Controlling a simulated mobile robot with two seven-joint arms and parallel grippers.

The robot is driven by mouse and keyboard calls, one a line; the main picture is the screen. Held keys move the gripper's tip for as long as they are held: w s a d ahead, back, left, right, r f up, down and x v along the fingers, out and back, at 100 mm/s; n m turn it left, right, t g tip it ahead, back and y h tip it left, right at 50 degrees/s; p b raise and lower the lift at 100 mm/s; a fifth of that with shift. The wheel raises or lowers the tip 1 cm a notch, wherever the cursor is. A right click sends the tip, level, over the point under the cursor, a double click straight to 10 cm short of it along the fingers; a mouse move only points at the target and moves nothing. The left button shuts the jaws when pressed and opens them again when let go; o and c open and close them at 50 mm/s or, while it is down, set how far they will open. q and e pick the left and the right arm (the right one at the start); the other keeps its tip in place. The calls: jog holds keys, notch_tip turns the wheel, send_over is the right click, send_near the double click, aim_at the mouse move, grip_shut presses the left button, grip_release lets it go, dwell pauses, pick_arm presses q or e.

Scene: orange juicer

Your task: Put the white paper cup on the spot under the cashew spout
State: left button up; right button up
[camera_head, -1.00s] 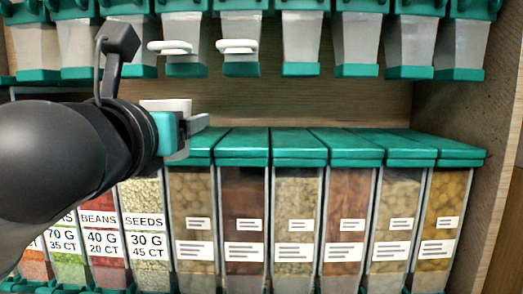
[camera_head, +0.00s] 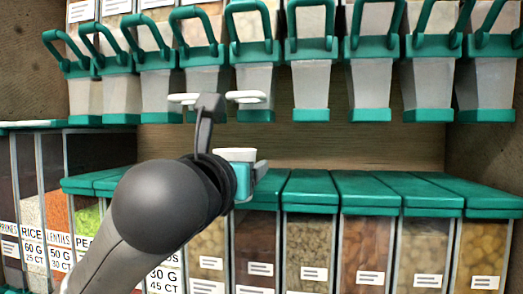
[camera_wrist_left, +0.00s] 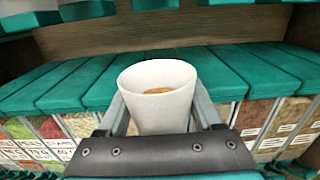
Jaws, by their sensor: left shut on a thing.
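The white paper cup (camera_head: 236,154) is held upright in my left gripper (camera_head: 246,178), just above the green lids of the lower bins. In the left wrist view the two fingers close on the sides of the cup (camera_wrist_left: 158,113), and something tan shows inside it. In the head view the cup is below the right one of two white disc-like pieces (camera_head: 246,96) at the upper dispensers, with a gap between. The upper dispensers have pale spouts (camera_head: 311,85) with green rims. I cannot read which is the cashew spout. My right gripper is not in view.
Lower bins with green lids (camera_head: 375,190) stand in a row across the front. Another white disc-like piece (camera_head: 184,98) is left of the cup. Wooden back panel (camera_head: 350,148) shows between lids and spouts, where the space is narrow. A side wall (camera_head: 485,160) closes the right end.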

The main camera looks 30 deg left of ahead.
pick_arm(q)
jog(key=p+x, duration=0.6)
jog(key=x, duration=0.3)
jog(key=p+x, duration=0.1)
jog(key=x, duration=0.3)
jog(key=shift+w, duration=0.4)
jog(key=shift+w+a+f, duration=0.1)
jog(key=shift+w, duration=0.2)
jog(key=shift+f, duration=0.15)
jog(key=shift+s, duration=0.15)
jog(key=shift+f, duration=0.1)
